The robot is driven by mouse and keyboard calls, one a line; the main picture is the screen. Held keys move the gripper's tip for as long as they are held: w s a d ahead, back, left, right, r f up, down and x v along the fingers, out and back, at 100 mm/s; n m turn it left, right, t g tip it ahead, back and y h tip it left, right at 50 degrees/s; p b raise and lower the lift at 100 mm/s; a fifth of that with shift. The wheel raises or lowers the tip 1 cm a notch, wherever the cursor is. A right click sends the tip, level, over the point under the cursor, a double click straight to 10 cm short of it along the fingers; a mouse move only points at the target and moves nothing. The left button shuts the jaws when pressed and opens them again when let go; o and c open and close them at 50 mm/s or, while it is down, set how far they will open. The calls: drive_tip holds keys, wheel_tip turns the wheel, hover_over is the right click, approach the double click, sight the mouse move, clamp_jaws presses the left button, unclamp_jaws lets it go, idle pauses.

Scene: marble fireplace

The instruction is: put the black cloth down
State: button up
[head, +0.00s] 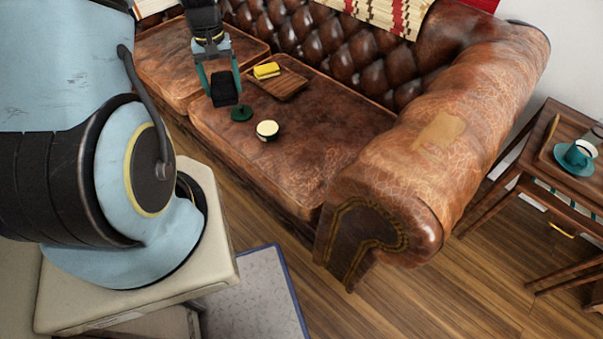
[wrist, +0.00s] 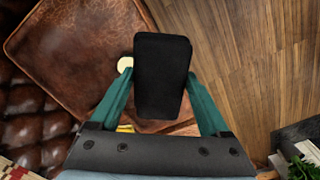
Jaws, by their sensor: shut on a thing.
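The black cloth (head: 224,92) is a small folded, dark block between the two teal fingers of my gripper (head: 220,80). In the wrist view the black cloth (wrist: 162,72) fills the space between the fingers of my gripper (wrist: 160,98) and sticks out past their tips. My gripper is shut on it and holds it over the front part of the brown leather sofa (head: 330,120). The gap between cloth and seat is hard to judge.
On the sofa seat are a wooden board (head: 290,87) with a yellow block (head: 266,70), a green disc (head: 241,114) near the cloth, and a cream-topped round tin (head: 267,130). The seat right of the tin is clear.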

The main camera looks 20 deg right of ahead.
drive_tip(key=s+d+f+m+b, duration=0.1)
drive_tip(key=s+d+f+b, duration=0.1)
drive_tip(key=d+f+b, duration=0.85)
drive_tip(key=m+b, duration=0.1)
drive_tip(key=b, duration=0.6)
hover_over(300, 160)
wheel_tip(300, 160, down, 8)
wheel_tip(300, 160, down, 10)
drive_tip(key=shift+r+b, duration=0.2)
drive_tip(key=shift+b, duration=0.45)
drive_tip(key=o, duration=1.2)
drive_tip(key=shift+f, duration=0.1)
drive_tip(key=shift+c, duration=0.2)
